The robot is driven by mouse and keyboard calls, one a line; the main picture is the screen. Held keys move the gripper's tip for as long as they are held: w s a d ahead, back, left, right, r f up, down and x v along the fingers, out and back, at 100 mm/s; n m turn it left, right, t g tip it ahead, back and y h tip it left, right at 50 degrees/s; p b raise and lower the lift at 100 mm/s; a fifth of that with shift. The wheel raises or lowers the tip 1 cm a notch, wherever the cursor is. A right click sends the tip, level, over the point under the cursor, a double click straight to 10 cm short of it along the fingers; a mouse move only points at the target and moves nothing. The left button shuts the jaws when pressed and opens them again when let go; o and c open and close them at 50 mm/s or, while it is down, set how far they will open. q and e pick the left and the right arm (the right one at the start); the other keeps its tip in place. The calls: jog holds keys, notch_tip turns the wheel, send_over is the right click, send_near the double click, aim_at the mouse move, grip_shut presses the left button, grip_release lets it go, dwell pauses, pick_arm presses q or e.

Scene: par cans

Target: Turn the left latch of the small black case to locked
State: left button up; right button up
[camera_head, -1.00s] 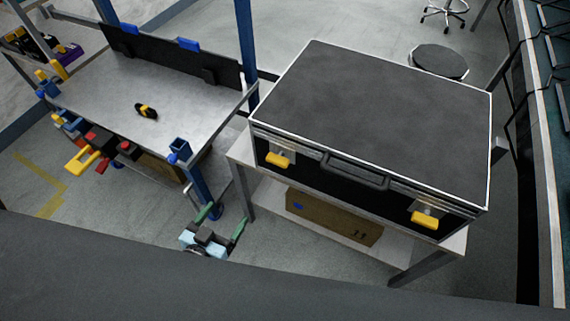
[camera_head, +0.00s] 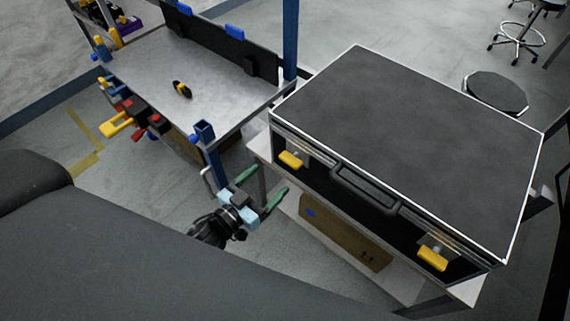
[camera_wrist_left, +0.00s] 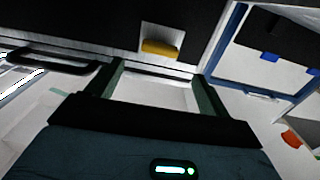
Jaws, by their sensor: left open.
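The black case (camera_head: 400,130) with silver edges lies closed on a light stand. Its left latch (camera_head: 290,159) has a yellow lever lying sideways on a pale plate; it also shows in the wrist view (camera_wrist_left: 160,48). The right latch (camera_head: 432,259) has a similar yellow lever, and a black handle (camera_head: 365,187) sits between them. My left gripper (camera_head: 262,183) is open and empty, with green fingers, in front of and below the left latch. In the wrist view the latch appears beyond and between the fingers (camera_wrist_left: 160,88), apart from them. My right gripper is out of view.
The stand's top edge (camera_head: 258,150) juts out below the case front. A cardboard box (camera_head: 345,232) lies on its lower shelf. To the left is a workbench (camera_head: 200,75) with a blue post and coloured tools hanging at its side. Floor is open in front.

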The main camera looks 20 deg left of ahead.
aim_at(287, 162)
pick_arm(q)
jog(key=x, duration=0.7)
jog(key=shift+w+d, duration=0.1)
jog(key=shift+c, duration=0.4)
jog(key=c, duration=0.9)
